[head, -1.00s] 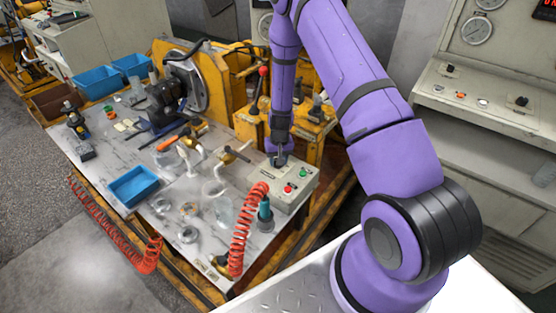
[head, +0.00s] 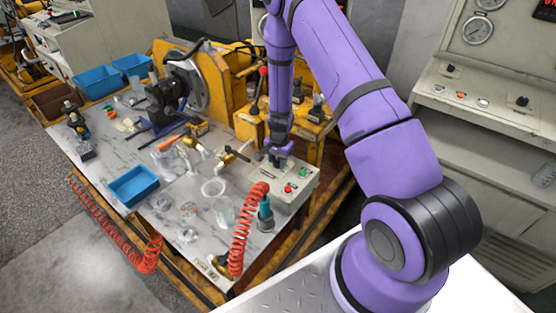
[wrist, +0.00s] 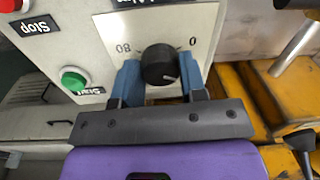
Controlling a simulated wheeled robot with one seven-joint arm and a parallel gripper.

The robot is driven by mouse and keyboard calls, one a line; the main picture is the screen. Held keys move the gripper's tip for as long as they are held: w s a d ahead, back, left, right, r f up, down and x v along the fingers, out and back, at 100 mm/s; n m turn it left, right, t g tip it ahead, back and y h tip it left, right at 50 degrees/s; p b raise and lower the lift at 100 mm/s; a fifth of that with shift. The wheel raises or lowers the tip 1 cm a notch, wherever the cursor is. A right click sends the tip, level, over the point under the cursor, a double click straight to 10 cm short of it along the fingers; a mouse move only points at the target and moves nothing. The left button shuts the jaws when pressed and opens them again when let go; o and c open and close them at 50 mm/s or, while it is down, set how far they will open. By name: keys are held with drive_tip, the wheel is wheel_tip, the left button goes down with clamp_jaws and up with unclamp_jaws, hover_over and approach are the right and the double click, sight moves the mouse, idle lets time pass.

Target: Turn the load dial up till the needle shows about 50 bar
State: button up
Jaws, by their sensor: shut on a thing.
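The load dial is a black round knob (wrist: 159,62) on a pale control box (wrist: 215,12), seen upside down in the wrist view. A printed 0 stands on one side of it and 80 on the other. The knob's pale mark points down and to the right in that view. My gripper (wrist: 160,72) is shut on the knob, with a blue finger on either side. In the head view my gripper (head: 277,160) is at the box (head: 296,191) and hides the dial. A round gauge (head: 478,31) is on the grey console at top right; its needle is too small to read.
A green Start button (wrist: 74,79) and a red Stop button (wrist: 12,4) sit beside the dial. A red coiled hose (head: 241,228) stands close in front of the box. Yellow machinery (head: 312,125) is behind it. A blue tray (head: 134,186) lies left.

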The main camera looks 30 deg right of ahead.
idle(0.4)
drive_tip(key=o, duration=0.9)
drive_tip(key=r, duration=1)
drive_tip(key=shift+s+d+r, duration=0.1)
drive_tip(key=shift+s+r, duration=0.15)
drive_tip(key=shift+r, duration=0.15)
